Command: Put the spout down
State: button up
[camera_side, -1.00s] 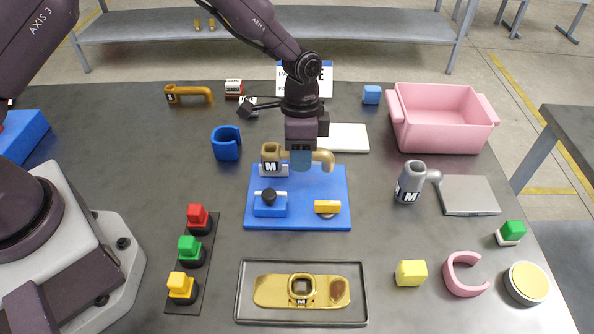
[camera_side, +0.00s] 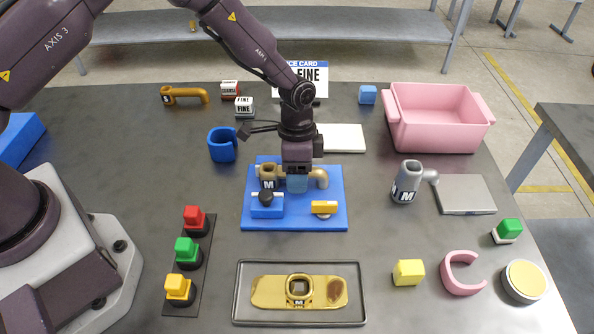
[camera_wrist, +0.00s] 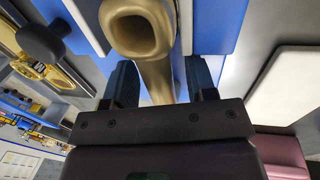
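The spout (camera_side: 321,178), a brass tube with a square-mouthed body marked M, is low over the blue fixture plate (camera_side: 334,215). The plate carries a black-knobbed clamp and a yellow block. My gripper (camera_side: 297,184) points down with its fingers around the spout's tube. In the wrist view my two fingers (camera_wrist: 160,82) stand on either side of the brass tube (camera_wrist: 154,72). A thin gap seems to show beside it, so I cannot tell whether they press on it. The clamp partly hides the body's foot, and its contact with the plate is unclear.
A grey M-marked spout (camera_side: 407,182) stands to the right beside a grey slab (camera_side: 462,195). A blue cuff (camera_side: 222,146) is at left. A tray (camera_side: 250,318) with a gold plate is in front. A pink bin (camera_side: 438,130) is at back right.

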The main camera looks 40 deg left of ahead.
jog(key=s+a+r+n+t, duration=0.1)
jog(key=a+r, duration=0.1)
jog(key=r, duration=0.9)
jog(key=a+r+n+t, duration=0.1)
jog(key=a+r, duration=0.1)
jog(key=r, duration=0.8)
jog(key=s+a+r+n+t, duration=0.1)
jog(key=s+a+r+n, duration=0.1)
jog(key=s+r, duration=0.2)
jog(key=s+a+r+n+t+y, duration=0.1)
jog(key=s+a+r+n+t, duration=0.1)
jog(key=s, duration=0.8)
jog(key=s+a+r+n+t, duration=0.2)
jog(key=s+a+r, duration=0.2)
jog(key=s+r, duration=0.2)
jog(key=shift+s+n+y, duration=0.3)
jog(key=shift+s+n, duration=0.1)
jog(key=shift+s, duration=0.2)
jog(key=shift+o, duration=0.5)
jog(key=shift+s+f, duration=0.1)
jog(key=shift+s, duration=0.2)
